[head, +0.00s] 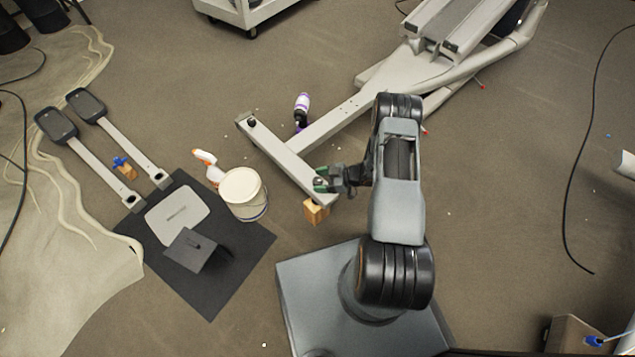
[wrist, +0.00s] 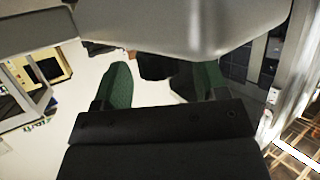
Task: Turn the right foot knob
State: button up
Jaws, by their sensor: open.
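The elliptical's light grey foot bar (head: 282,156) runs diagonally across the floor, its near right end at my gripper (head: 322,180). The right foot knob at that end is mostly hidden by my gripper in the head view. In the wrist view my gripper (wrist: 163,75) is open, its green fingers apart under the grey bar (wrist: 165,28). A dark piece (wrist: 155,66), which looks like the knob, shows between the fingertips. I cannot tell whether either finger touches it. A dark knob (head: 251,122) shows at the bar's far left end.
A wooden block (head: 315,212) sits under the bar's near end. A white bucket (head: 243,190), an orange-and-white spray bottle (head: 208,165) and a dark mat (head: 236,252) lie to the left. A purple-and-white bottle (head: 302,105) stands beside the frame rail. Floor on the right is mostly clear.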

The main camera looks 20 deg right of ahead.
jog(key=shift+w+a+f, duration=0.25)
jog(key=shift+a, duration=0.3)
jog(key=c, duration=0.9)
